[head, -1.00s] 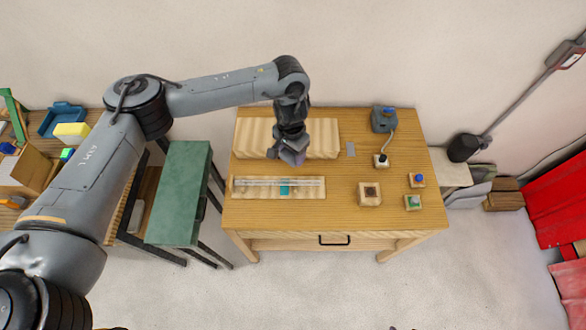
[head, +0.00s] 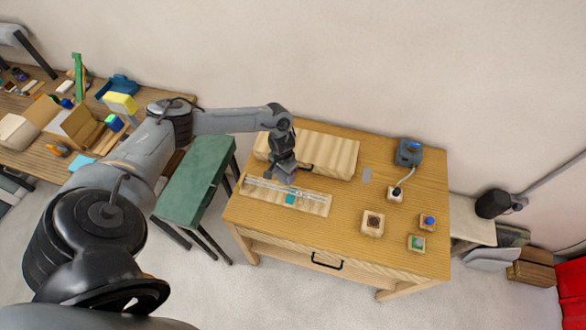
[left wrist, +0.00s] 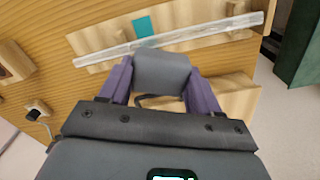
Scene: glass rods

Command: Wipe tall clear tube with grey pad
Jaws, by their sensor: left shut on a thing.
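The tall clear tube (head: 312,199) lies on its side on a pale wooden rack (head: 318,208) at the front left of the table; it also crosses the top of the left wrist view (left wrist: 210,31). A teal patch (head: 290,199) shows at the tube's middle. My left gripper (head: 281,177) is shut on the grey pad (left wrist: 162,72), held between its purple fingers. The pad is right beside the tube, over its middle to left part; I cannot tell whether they touch. My right gripper is not in view.
A ribbed wooden board (head: 330,157) lies behind the tube. A blue-grey box (head: 408,152) with a cord stands at the back right. Small wooden blocks (head: 373,223) stand at the front right. A green bench (head: 195,180) adjoins on the left. The table's middle is clear.

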